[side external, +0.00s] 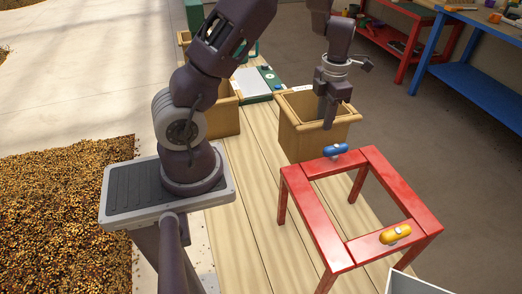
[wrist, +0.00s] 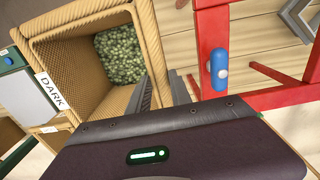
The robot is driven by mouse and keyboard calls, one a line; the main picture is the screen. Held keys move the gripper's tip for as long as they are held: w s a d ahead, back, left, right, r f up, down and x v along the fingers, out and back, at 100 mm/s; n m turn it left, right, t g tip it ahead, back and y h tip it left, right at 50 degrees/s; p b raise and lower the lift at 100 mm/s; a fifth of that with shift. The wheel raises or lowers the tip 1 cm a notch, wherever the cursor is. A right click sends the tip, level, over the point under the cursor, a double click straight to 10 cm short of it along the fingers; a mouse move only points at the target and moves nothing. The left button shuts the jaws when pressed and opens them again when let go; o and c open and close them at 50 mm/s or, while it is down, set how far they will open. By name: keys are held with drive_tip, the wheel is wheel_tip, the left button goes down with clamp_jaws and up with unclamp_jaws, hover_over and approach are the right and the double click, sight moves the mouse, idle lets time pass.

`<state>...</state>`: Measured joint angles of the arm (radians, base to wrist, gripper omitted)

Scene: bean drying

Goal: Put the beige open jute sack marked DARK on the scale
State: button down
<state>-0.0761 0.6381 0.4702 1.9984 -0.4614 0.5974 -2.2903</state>
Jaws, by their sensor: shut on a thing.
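The beige open jute sack marked DARK (side external: 309,143) stands upright on the plank table in the side view, behind the red frame. The wrist view looks down into this sack (wrist: 152,45), with green beans at its bottom and a white DARK label on its left rim. My gripper (side external: 328,124) is shut on the sack's wall, one finger inside and one outside; its fingers also show in the wrist view (wrist: 164,92). The scale (side external: 252,84), green with a pale plate, lies behind and left of the sack. I cannot tell whether the sack is lifted.
A red open frame (side external: 302,196) with a blue handle (side external: 335,150) and a yellow handle (side external: 395,234) stands close in front of the sack. Another beige sack (side external: 225,118) is at the left, near the scale. Bare planks (side external: 257,190) lie between.

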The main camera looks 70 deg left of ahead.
sight(319, 147)
wheel_tip(319, 147, down, 12)
drive_tip(key=shift+w+r, duration=0.1)
drive_tip(key=shift+r, duration=0.15)
drive_tip(key=c, duration=1.2)
unclamp_jaws()
drive_tip(key=shift+o, duration=0.2)
drive_tip(key=shift+m, duration=0.3)
drive_tip(key=r, duration=1.3)
drive_tip(key=shift+d, duration=0.4)
drive_tip(key=s+d+r+m+t+h, duration=0.1)
drive_tip(key=s+d+r+m, duration=0.2)
drive_tip(key=d+r+m, duration=0.3)
drive_tip(key=s+d+r+m+t, duration=0.2)
drive_tip(key=s+d+r+m, duration=0.15)
drive_tip(key=r+m, duration=0.35)
drive_tip(key=s+d+r+m+t, duration=0.1)
drive_tip(key=s+d+r+m, duration=0.2)
drive_tip(key=s+m, duration=0.5)
drive_tip(key=s+d+r+m+t, duration=0.1)
drive_tip(key=s+d+r+m, duration=0.2)
drive_tip(key=s+m, duration=0.4)
drive_tip(key=m, duration=0.7)
drive_tip(key=shift+s+t+y, duration=0.3)
drive_tip(key=shift+s+y, duration=0.05)
drive_tip(key=shift+y, duration=0.05)
